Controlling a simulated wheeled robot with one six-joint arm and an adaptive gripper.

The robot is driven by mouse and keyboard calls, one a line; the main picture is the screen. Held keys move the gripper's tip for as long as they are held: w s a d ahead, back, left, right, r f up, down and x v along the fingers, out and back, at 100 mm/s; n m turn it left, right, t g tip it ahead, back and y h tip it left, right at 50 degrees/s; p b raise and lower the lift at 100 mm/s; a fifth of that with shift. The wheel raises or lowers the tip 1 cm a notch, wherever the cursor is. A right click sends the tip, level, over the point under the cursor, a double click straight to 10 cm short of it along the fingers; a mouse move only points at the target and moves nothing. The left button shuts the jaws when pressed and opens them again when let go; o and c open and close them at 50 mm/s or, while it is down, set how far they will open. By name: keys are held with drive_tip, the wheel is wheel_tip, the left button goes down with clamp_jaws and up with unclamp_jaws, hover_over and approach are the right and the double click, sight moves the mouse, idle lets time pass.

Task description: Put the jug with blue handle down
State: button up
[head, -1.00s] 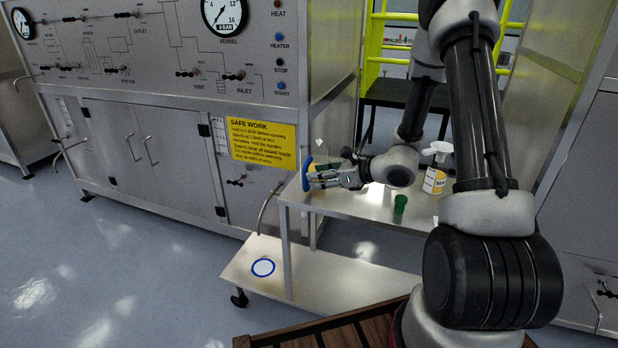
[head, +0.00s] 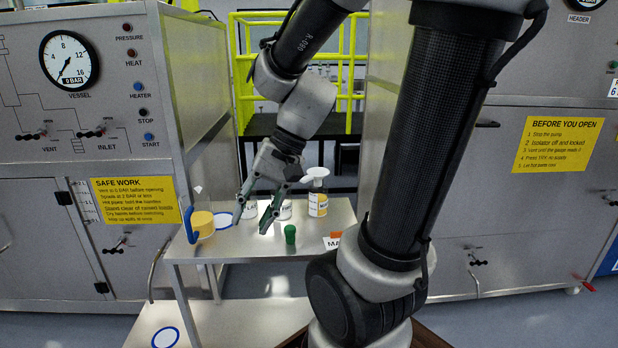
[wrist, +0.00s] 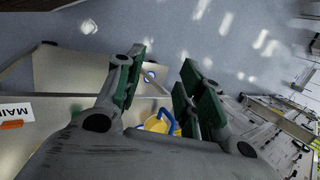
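The jug with blue handle (head: 203,224) has a yellow body and is at the left end of the upper trolley shelf (head: 250,245). It looks upright, with its blue handle on the left side in the head view. Its base contact is too small to make out. My gripper (head: 252,226) is open and empty, to the right of the jug and apart from it, fingers pointing down. In the wrist view my gripper (wrist: 166,72) shows spread green-padded fingers. The jug (wrist: 158,124) shows there too, partly hidden behind the gripper body.
A blue ring mark (head: 222,222) lies beside the jug; another (head: 165,338) is on the lower shelf. A green cylinder (head: 290,234), a labelled yellow-and-white bottle with a funnel-like top (head: 318,203) and white containers stand right of the jug. A panel cabinet (head: 75,230) borders the trolley's left.

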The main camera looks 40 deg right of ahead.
drive_tip(key=s+d+r+n+t+h, duration=0.2)
drive_tip(key=s+d+r+n+h, duration=0.3)
drive_tip(key=d, duration=0.4)
drive_tip(key=shift+d+r+n+t+h, duration=0.3)
drive_tip(key=shift+r+n+t, duration=0.1)
drive_tip(key=shift+r+n, duration=0.3)
drive_tip(key=shift+s, duration=0.15)
